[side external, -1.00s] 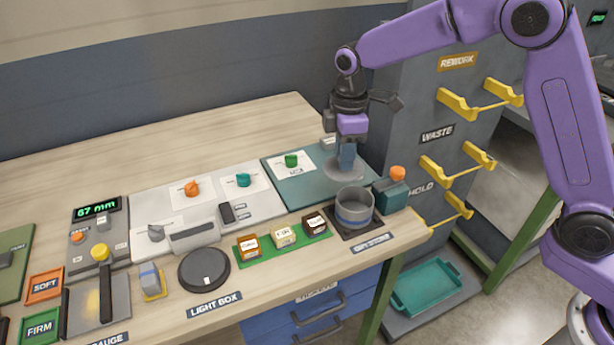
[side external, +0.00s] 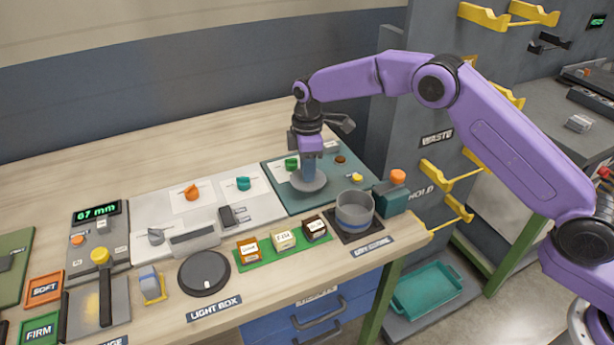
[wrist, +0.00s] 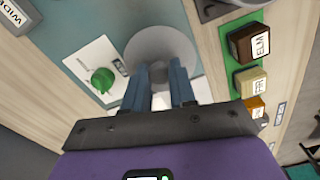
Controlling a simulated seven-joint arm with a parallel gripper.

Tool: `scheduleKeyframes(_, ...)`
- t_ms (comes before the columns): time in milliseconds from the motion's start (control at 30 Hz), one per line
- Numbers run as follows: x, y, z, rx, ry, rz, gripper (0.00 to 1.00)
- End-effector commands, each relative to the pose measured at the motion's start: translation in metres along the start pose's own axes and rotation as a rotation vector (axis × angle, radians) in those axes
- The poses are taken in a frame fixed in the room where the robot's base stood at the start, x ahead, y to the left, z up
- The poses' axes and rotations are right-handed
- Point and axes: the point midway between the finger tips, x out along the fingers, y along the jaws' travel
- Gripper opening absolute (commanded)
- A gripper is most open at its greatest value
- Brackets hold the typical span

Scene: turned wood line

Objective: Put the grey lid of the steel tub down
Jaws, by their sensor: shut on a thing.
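The grey lid (side external: 309,184) is a round disc held flat under my gripper (side external: 309,172), over the teal board (side external: 280,183). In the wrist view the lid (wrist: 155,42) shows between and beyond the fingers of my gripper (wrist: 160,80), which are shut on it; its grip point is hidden. I cannot tell whether the lid touches the board. The steel tub (side external: 354,213), grey with a blue band, stands open on a dark pad to the right of the lid.
A green knob (side external: 291,164) on a white card sits close left of the lid. A yellow knob (side external: 357,177) and a brown knob (side external: 340,159) are to its right. Several small labelled blocks stand on a green strip (side external: 286,248) in front. Bare wood (side external: 200,150) lies behind.

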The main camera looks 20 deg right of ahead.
Motion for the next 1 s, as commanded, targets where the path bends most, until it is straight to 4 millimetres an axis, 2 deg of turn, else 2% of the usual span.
scheduleKeyframes(267, 0.031, 0.002, -0.001, 0.000, -0.001, -0.001, 0.00)
scheduleKeyframes(667, 0.036, 0.002, -0.001, 0.000, 0.000, 0.000, 0.00)
scheduleKeyframes(700, 0.036, 0.002, -0.001, 0.000, 0.000, 0.000, 0.32)
scheduleKeyframes(767, 0.036, 0.002, -0.001, 0.000, 0.000, 0.000, 0.51)
scheduleKeyframes(1000, 0.036, 0.002, -0.001, 0.000, 0.000, 0.000, 0.51)
